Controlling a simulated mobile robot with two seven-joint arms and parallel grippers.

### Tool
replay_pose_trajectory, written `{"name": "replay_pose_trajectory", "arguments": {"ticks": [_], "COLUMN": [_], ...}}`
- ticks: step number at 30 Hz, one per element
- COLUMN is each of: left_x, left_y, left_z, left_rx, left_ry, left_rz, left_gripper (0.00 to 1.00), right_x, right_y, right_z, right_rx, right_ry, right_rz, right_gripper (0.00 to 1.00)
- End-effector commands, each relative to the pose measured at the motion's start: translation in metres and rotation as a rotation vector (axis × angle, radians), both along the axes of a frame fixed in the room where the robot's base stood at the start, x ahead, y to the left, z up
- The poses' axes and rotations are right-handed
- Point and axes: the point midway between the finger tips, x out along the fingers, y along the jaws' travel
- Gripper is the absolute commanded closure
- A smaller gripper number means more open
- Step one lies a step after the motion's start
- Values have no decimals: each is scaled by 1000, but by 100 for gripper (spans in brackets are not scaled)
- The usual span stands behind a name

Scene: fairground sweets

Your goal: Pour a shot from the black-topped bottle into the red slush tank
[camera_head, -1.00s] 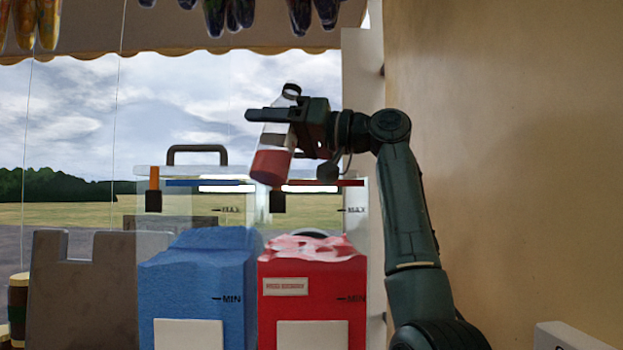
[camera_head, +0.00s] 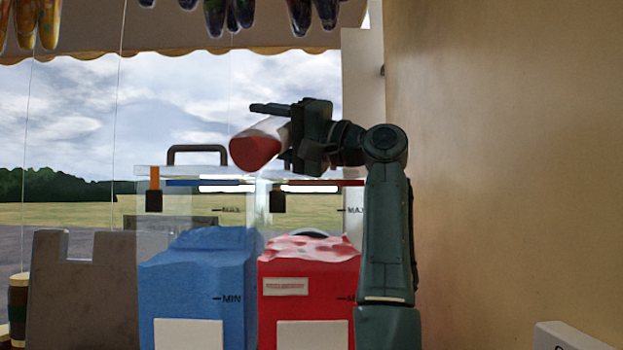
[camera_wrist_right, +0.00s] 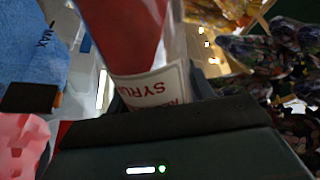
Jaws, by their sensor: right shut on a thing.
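My right gripper (camera_head: 285,130) is shut on the clear bottle (camera_head: 258,147), above the red slush tank (camera_head: 333,292). The bottle is strongly tilted, its base toward the head camera at lower left. Its neck and black top are hidden behind the gripper. In the right wrist view, the bottle (camera_wrist_right: 120,35) holds red liquid and has a white label reading "SYRUP", partly covered. The red tank holds red slush with a pale, uneven top, between its MIN and MAX marks. I see no stream of liquid. My left gripper is not in view.
A blue slush tank (camera_head: 185,290) stands directly left of the red one, with a handled lid (camera_head: 197,152) on it. A beige wall (camera_head: 500,150) is close on the right. Fruit-like hangings (camera_head: 230,15) line the top. A grey block (camera_head: 80,290) stands at the left.

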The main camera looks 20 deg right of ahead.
Motion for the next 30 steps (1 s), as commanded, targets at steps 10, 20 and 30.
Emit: {"name": "replay_pose_trajectory", "arguments": {"ticks": [10, 20, 30], "left_x": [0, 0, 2], "left_y": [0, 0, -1], "left_z": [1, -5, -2], "left_rx": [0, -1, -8], "left_ry": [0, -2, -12], "left_rz": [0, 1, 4], "left_gripper": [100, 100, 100], "right_x": [-1, 6, 6], "right_y": [0, -6, -6], "right_z": [4, 7, 2], "right_rx": [164, 262, 307], "right_ry": [155, 252, 295], "right_rz": [0, 0, 1], "right_gripper": [74, 74, 74]}}
